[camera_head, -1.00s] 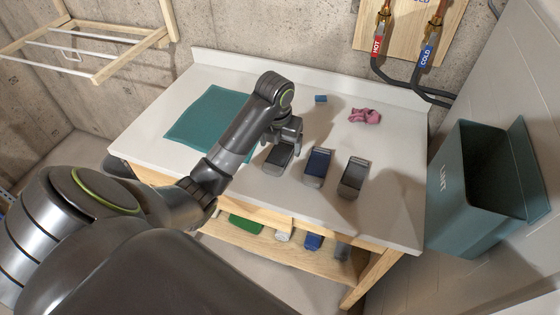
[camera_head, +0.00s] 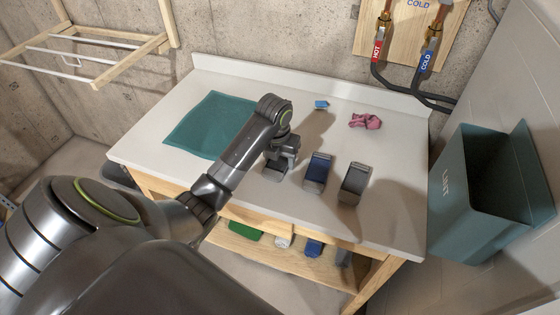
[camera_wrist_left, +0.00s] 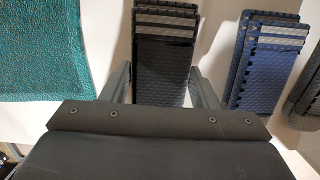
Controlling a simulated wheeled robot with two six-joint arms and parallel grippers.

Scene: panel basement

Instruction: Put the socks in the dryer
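Three folded sock bundles lie in a row on the white tabletop (camera_head: 215,80): a black one (camera_head: 274,173), a navy one (camera_head: 317,171) and a grey one (camera_head: 355,183). My left gripper (camera_head: 281,160) is over the black bundle and partly hides it. In the left wrist view, the black bundle (camera_wrist_left: 163,68) lies between the two spread fingers, with its ribbed cuff at the far end. The navy bundle (camera_wrist_left: 262,62) is to the right of the right finger, and the grey one (camera_wrist_left: 309,92) is cut off at the edge. My right gripper and a dryer are not recognisable in view.
A teal cloth (camera_head: 208,125) lies left of the socks. A small blue item (camera_head: 321,104) and a crumpled pink cloth (camera_head: 365,121) lie behind them. A lint bin (camera_head: 455,205) stands right of the table. A drying rack (camera_head: 130,55) hangs at upper left.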

